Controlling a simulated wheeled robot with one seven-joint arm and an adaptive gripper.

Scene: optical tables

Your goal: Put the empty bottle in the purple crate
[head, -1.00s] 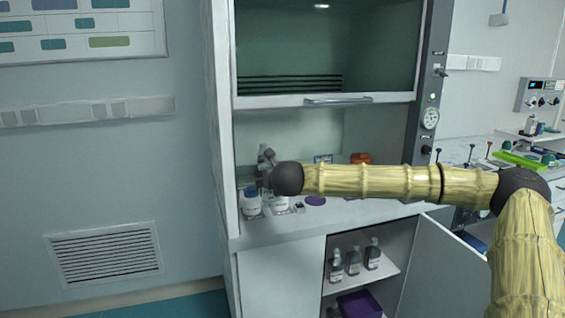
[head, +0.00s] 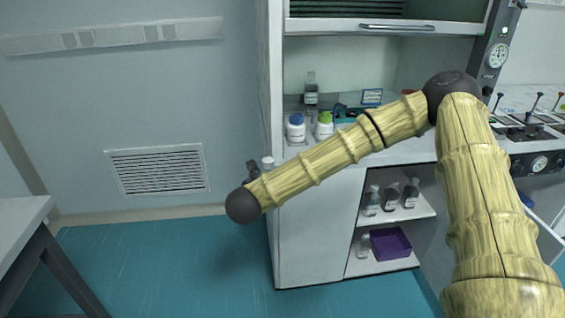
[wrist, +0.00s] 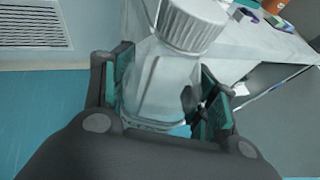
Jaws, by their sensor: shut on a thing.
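My gripper (wrist: 163,95) is shut on a clear, empty-looking bottle (wrist: 160,78) with a white ribbed cap, its teal pads on either side of the body. In the head view my gripper (head: 253,170) is mostly hidden behind my wrist, and the bottle's white cap (head: 268,161) shows above my forearm. They appear left of the cabinet front, outside the hood. The purple crate (head: 391,244) stands on the bottom shelf of the open cabinet under the hood, well right of and below the gripper.
Several bottles stand on the cabinet's upper shelf (head: 420,212), and a small bottle (head: 364,246) is left of the crate. A blue-capped bottle (head: 296,128) and a green-capped bottle (head: 325,125) stand on the hood's worktop. A table (head: 18,222) is at far left. Floor between is clear.

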